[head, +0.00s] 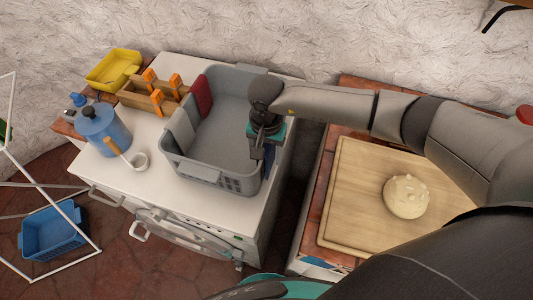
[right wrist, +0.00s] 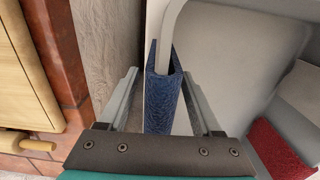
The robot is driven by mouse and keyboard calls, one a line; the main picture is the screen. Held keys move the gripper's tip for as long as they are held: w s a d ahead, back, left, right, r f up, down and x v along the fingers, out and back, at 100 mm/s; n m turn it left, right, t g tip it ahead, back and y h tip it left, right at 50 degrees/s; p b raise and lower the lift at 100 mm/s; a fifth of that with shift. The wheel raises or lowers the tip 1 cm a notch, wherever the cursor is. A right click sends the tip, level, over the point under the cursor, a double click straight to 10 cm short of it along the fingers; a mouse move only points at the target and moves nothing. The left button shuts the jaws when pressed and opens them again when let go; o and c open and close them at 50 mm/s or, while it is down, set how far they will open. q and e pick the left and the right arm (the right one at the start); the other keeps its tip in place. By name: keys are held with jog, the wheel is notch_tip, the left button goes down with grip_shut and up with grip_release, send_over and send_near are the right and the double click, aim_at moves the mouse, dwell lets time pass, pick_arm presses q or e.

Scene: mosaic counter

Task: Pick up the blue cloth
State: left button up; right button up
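The blue cloth (right wrist: 163,100) hangs folded over the rim of the grey basket (head: 217,130). In the head view only a dark blue strip of the cloth (head: 269,158) shows below my right gripper (head: 262,150), at the basket's right side. In the right wrist view my right gripper (right wrist: 161,105) is open. Its two fingers are on either side of the cloth, with gaps between them and it. My left gripper is not in view.
A cutting board (head: 350,205) lies right, past a gap.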

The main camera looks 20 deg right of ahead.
grip_shut()
dwell(0.3)
jog(key=shift+r, duration=0.1)
